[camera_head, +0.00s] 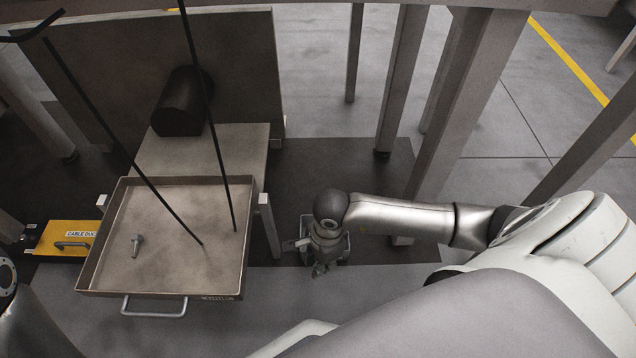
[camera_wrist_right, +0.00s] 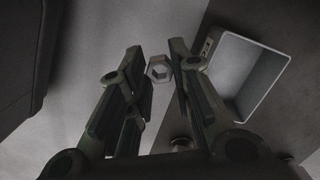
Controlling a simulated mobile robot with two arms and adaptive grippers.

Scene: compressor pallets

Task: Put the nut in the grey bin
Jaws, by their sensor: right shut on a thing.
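The nut (camera_wrist_right: 160,68) is a light grey hexagonal ring. In the right wrist view it sits between the fingertips of my right gripper (camera_wrist_right: 158,72), which is shut on it. In the head view my right gripper (camera_head: 320,268) points down, right of the metal tray, and the nut cannot be made out there. The grey bin (camera_wrist_right: 248,72) is an open box to the right of the fingers in the right wrist view. In the head view it is mostly hidden behind the right gripper. My left gripper is not in view.
A metal tray (camera_head: 91,262) with a front handle holds a bolt-like part (camera_head: 136,245). Grey posts (camera_head: 455,110) stand at the back right.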

